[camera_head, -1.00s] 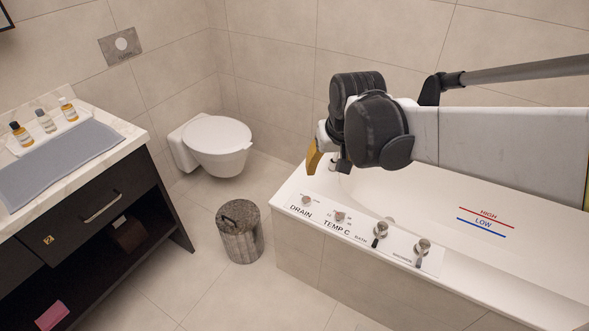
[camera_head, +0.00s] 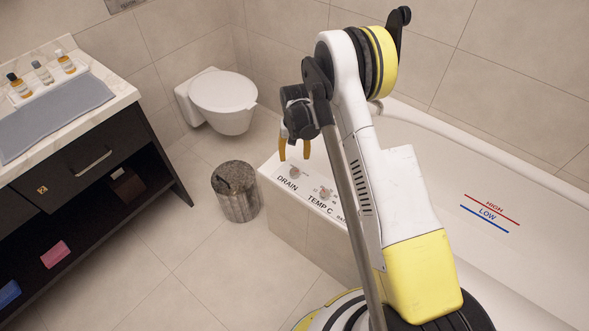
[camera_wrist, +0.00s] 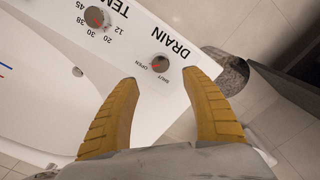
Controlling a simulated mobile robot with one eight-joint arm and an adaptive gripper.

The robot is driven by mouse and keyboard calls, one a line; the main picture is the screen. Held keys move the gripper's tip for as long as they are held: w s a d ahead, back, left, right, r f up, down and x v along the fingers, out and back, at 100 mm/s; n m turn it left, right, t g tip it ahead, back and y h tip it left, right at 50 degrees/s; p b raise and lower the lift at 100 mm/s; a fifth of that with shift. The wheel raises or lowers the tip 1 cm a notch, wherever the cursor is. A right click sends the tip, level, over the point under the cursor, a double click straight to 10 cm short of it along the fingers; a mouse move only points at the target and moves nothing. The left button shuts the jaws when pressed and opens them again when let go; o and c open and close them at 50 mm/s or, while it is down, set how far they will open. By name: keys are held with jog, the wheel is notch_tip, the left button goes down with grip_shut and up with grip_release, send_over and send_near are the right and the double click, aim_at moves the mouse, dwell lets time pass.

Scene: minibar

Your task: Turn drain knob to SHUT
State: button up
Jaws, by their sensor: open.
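The drain knob (camera_head: 294,170) is a small round knob on the white panel at the left end of the bathtub rim, beside the word DRAIN. In the wrist view the grey knob (camera_wrist: 160,63) shows a reddish mark, with small SHUT and OPEN labels beside it. I cannot tell exactly which label the mark points to. My gripper (camera_head: 294,157) has orange-yellow fingers and points down above the knob. In the wrist view the open fingers (camera_wrist: 160,77) are spread, with the knob just past the tips and roughly between them. They appear not to touch it.
The temperature knob (camera_head: 325,193) sits beside the drain knob on the panel. A grey bin (camera_head: 236,192) stands on the floor left of the tub. A toilet (camera_head: 222,97) and a dark vanity (camera_head: 85,165) are farther left. My arm hides the rest of the panel.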

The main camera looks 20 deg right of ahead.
aim_at(294, 171)
notch_tip(294, 171, down, 10)
jog(key=b, duration=0.3)
jog(key=shift+r+b, duration=0.1)
jog(key=shift+b, duration=0.3)
jog(key=shift+c, duration=0.2)
jog(key=c, duration=1.2)
